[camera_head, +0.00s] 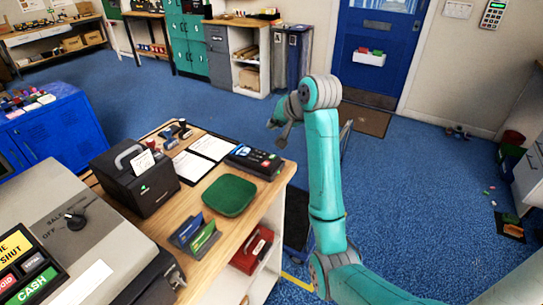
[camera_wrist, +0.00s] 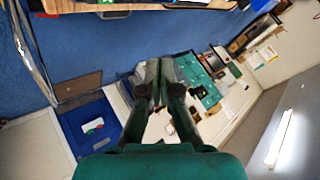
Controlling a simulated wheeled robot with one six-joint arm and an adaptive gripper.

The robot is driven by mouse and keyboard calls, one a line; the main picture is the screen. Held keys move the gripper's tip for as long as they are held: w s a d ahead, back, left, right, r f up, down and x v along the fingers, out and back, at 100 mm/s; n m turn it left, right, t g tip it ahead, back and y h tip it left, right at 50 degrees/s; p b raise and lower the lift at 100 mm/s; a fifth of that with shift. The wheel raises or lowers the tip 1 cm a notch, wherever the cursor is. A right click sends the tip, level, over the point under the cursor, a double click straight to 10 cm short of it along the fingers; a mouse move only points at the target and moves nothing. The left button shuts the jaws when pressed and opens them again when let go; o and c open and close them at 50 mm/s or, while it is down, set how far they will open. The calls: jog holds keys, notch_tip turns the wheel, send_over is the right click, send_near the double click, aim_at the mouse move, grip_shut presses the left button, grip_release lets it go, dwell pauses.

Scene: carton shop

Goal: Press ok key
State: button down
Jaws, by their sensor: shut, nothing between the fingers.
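No key marked OK can be read. A grey wall keypad (camera_head: 494,13) with small dark and coloured buttons hangs at the top right, beyond the blue door. A dark device with a lit display (camera_head: 254,160), like a card terminal, lies on the wooden counter; its keys are too small to read. A cash register (camera_head: 72,222) with labelled keys stands at the lower left. My gripper (camera_head: 281,141) is raised beyond the counter's far right corner, apart from all of these. In the wrist view my gripper (camera_wrist: 154,80) is shut and empty, its fingers together.
The counter (camera_head: 225,229) also bears a black box (camera_head: 136,179), a green tray (camera_head: 229,195), clipboards and a card holder. The blue door (camera_head: 374,52) carries a white bin (camera_head: 369,59). Open blue floor (camera_head: 417,200) lies right of my arm, with small scattered items near the wall.

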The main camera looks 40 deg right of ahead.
aim_at(274, 157)
jog(key=shift+f, duration=4.4)
jog(key=shift+f, duration=0.2)
jog(key=shift+f, duration=0.25)
jog(key=shift+f, duration=0.4)
jog(key=shift+r, duration=0.9)
jog(key=shift+r, duration=2.5)
